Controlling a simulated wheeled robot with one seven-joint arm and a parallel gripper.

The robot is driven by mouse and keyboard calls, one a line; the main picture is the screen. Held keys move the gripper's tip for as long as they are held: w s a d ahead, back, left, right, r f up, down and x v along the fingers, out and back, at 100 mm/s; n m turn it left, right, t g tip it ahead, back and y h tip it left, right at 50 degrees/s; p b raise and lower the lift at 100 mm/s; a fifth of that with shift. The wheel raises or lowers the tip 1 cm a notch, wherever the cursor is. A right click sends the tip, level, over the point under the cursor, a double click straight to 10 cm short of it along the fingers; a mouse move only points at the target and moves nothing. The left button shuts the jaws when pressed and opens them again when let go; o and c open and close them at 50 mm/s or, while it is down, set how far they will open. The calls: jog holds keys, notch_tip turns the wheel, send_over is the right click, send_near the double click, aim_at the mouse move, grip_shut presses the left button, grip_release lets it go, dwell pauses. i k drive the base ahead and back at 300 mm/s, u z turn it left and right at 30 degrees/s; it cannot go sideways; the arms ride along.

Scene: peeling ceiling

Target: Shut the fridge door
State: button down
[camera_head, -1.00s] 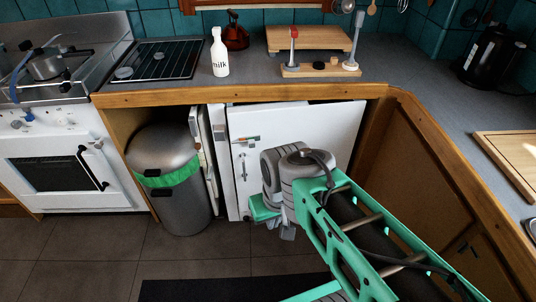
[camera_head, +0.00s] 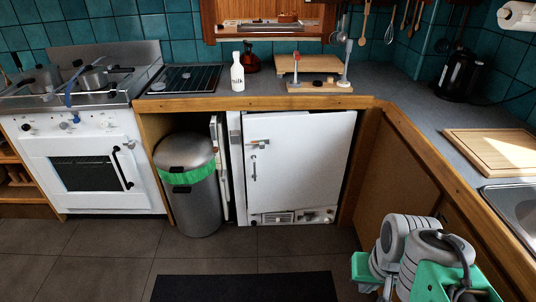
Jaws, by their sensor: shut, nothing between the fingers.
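The small white fridge stands under the counter, and its door (camera_head: 305,165) fills most of the niche. The door has a dark handle (camera_head: 253,168) near its left edge and small coloured marks above it. A narrow dark gap shows along its top. My gripper (camera_head: 376,284) is at the lower right, in front of the wooden cabinet and well apart from the door. Its fingers are partly hidden and cut by the lower edge; it is shut and empty.
A grey bin with a green band (camera_head: 187,190) stands left of the fridge, beside a narrow white upright panel (camera_head: 220,165). A white oven (camera_head: 85,165) is farther left. A dark mat (camera_head: 245,287) lies on the floor in front. The tiled floor between is clear.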

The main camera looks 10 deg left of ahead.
aim_at(303, 163)
jog(key=u, duration=0.9)
jog(key=i, duration=0.85)
jog(key=u, duration=1)
jog(key=i, duration=0.55)
jog(key=u, duration=0.1)
